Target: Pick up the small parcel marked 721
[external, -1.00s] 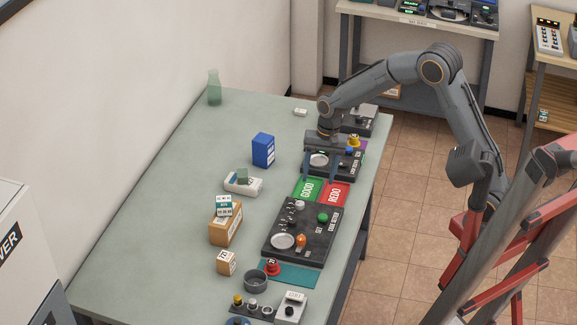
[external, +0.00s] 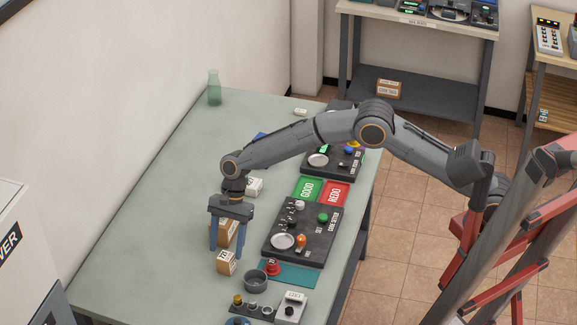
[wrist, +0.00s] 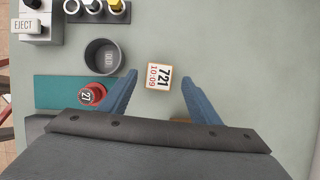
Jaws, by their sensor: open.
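The small parcel marked 721 (wrist: 158,76) is a tan box with a white label reading 721 and 10:09. In the wrist view it lies on the table just beyond and between my open fingertips. In the external view the small parcel (external: 227,263) stands in front of a larger cardboard box. My gripper (external: 230,248) is open and empty, pointing down over this area, with blue fingers. It also shows in the wrist view (wrist: 158,80). I cannot tell exactly how high the fingertips are above the parcel.
A larger cardboard box (external: 229,233) is partly hidden behind my gripper. A grey cup (wrist: 103,56) and a red button marked 27 (wrist: 92,95) on a teal mat (wrist: 60,92) are left of the parcel in the wrist view. Bare table (wrist: 250,60) lies to its right.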

